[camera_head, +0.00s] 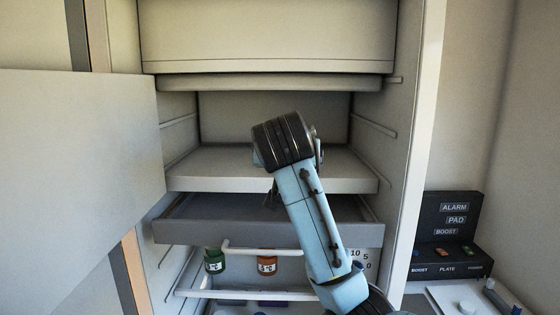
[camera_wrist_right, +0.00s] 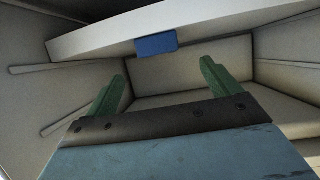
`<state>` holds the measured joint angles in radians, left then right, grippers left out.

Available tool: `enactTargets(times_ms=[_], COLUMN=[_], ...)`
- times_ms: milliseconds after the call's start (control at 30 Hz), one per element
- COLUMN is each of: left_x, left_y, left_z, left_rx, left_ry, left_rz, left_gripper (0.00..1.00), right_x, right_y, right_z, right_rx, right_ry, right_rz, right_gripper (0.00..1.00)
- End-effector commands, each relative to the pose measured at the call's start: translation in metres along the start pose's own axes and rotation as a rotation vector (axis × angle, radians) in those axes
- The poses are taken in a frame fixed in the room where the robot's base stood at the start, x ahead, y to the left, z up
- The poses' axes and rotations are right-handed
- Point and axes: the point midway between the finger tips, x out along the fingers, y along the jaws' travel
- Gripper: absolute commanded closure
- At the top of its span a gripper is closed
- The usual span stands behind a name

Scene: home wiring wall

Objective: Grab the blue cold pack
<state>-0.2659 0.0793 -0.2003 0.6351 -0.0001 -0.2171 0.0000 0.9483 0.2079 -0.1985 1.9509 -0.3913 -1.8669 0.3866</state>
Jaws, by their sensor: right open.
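The blue cold pack (camera_wrist_right: 156,44) appears in the right wrist view as a small blue block at the edge of a pale shelf board (camera_wrist_right: 205,27). I do not make it out on the shelves in the head view, where my right arm covers part of them. My right gripper (camera_wrist_right: 162,72) is open, its two green fingers spread and empty. In the picture the pack lies just beyond and above the gap between the fingertips, apart from them. My left gripper is not in view.
A grey drawer or tray (camera_head: 200,222) sits below the middle shelf (camera_head: 215,170). Green (camera_head: 215,260) and orange (camera_head: 266,264) labelled bottles stand lower. An open door panel (camera_head: 75,170) stands at left. A black ALARM/PAD/BOOST panel (camera_head: 450,215) is at right.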

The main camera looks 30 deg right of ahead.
Motion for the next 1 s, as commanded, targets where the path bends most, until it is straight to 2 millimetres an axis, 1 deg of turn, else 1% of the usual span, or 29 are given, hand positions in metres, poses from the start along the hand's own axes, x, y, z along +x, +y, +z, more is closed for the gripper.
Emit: enactTargets(times_ms=[33, 100, 167, 200, 300, 400, 500, 567, 700, 800, 900, 1000], left_x=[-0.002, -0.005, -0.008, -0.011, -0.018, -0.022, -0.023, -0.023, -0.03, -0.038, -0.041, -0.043], left_y=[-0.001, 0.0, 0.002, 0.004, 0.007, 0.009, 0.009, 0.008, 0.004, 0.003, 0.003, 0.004], left_z=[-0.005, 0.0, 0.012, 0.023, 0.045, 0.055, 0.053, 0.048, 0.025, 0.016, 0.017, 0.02], left_rx=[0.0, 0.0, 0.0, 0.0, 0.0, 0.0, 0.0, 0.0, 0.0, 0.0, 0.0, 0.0], left_ry=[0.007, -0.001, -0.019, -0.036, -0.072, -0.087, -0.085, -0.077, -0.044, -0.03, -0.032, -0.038], left_rz=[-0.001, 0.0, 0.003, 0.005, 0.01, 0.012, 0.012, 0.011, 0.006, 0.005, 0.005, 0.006], left_gripper=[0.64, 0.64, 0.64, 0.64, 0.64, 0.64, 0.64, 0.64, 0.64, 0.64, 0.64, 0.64], right_x=[0.004, 0.015, 0.027, 0.035, 0.054, 0.069, 0.077, 0.08, 0.093, 0.108, 0.121, 0.129], right_y=[0.001, 0.002, 0.002, 0.002, 0.002, 0.001, 0.001, 0.001, 0.0, -0.001, -0.001, -0.001], right_z=[-0.003, -0.004, -0.003, -0.004, -0.004, -0.004, -0.003, -0.003, -0.006, -0.009, -0.008, -0.007], right_rx=[0.002, 0.002, 0.002, 0.0, 0.002, 0.002, 0.002, 0.002, 0.001, 0.001, 0.001, 0.003], right_ry=[0.0, 0.0, -0.003, -0.002, -0.001, 0.0, 0.001, 0.001, -0.001, -0.001, -0.001, 0.0], right_rz=[0.005, 0.009, 0.008, 0.008, 0.007, 0.005, 0.005, 0.004, 0.004, 0.006, 0.005, 0.004], right_gripper=[0.11, 0.11, 0.11, 0.11, 0.11, 0.11, 0.11, 0.11, 0.11, 0.11, 0.11, 0.11])
